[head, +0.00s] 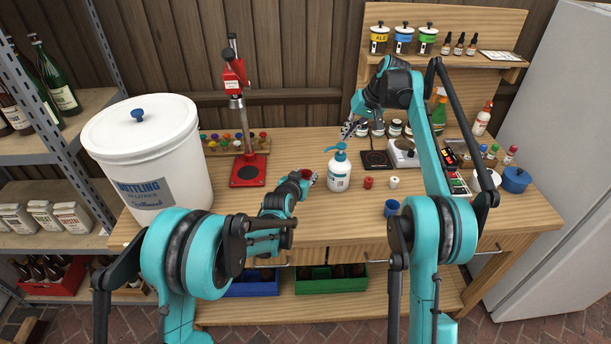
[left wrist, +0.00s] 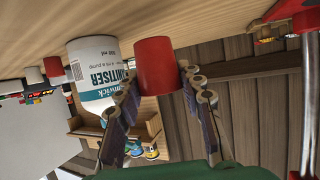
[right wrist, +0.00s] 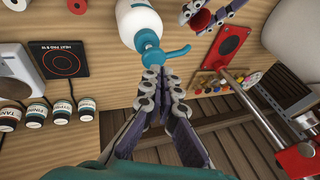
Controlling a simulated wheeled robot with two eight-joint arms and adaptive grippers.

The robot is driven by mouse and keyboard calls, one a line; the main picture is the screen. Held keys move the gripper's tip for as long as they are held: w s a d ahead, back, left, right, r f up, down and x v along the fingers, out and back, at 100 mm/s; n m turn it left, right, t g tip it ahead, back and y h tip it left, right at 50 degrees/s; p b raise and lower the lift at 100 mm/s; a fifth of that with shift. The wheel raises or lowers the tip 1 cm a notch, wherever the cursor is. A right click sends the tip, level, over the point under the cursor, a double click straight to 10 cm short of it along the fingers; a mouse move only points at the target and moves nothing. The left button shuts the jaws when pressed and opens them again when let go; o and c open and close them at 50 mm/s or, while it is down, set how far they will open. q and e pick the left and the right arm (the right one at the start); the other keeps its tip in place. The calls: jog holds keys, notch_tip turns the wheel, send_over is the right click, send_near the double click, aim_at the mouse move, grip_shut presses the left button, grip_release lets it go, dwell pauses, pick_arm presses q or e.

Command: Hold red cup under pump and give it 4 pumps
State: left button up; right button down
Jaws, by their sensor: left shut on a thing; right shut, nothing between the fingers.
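The red cup (head: 307,174) is held by my left gripper (head: 303,181), left of the pump bottle in the head view. In the left wrist view the red cup (left wrist: 155,62) sits between the fingers of my left gripper (left wrist: 160,83). The white sanitiser bottle (head: 339,178) stands on the table with a teal pump head (head: 340,153). My right gripper (head: 347,130) is shut and empty, close to the pump. In the right wrist view its fingertips (right wrist: 164,76) are beside the teal pump head (right wrist: 150,55); I cannot tell whether they touch.
A second red cup (head: 369,183), a white cup (head: 393,182) and a blue cup (head: 391,207) stand right of the bottle. A red press stand (head: 247,171) and a big white bucket (head: 150,150) are at left. A black hot plate (head: 376,160) lies behind.

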aim_at(344, 145)
jog(key=shift+f, duration=0.85)
jog(key=shift+f, duration=0.3)
dwell(0.7)
jog(key=shift+f, duration=0.85)
jog(key=shift+r, duration=1.35)
jog(key=shift+f, duration=0.2)
